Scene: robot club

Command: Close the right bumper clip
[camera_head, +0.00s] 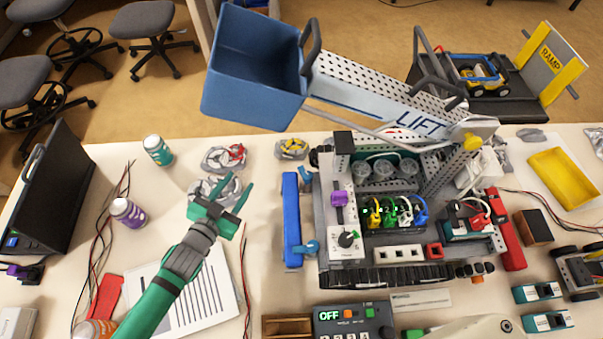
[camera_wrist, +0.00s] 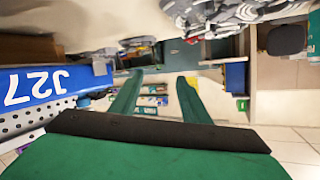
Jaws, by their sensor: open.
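The robot build (camera_head: 390,240) stands on the table, a blue bumper bar (camera_head: 291,220) along its left side and a red bumper bar (camera_head: 508,230) along its right. A blue lever-like part (camera_head: 310,247) sits beside the blue bar. No clip on the red bar can be made out clearly. My green gripper (camera_head: 222,203) is open and empty, left of the blue bar and apart from it. In the wrist view my gripper (camera_wrist: 159,76) shows two spread fingers with nothing between them.
A blue bin (camera_head: 250,75) on a lift arm (camera_head: 390,105) rises above the build. A control box (camera_head: 352,320) reading OFF stands in front. A yellow tray (camera_head: 563,178) lies at right.

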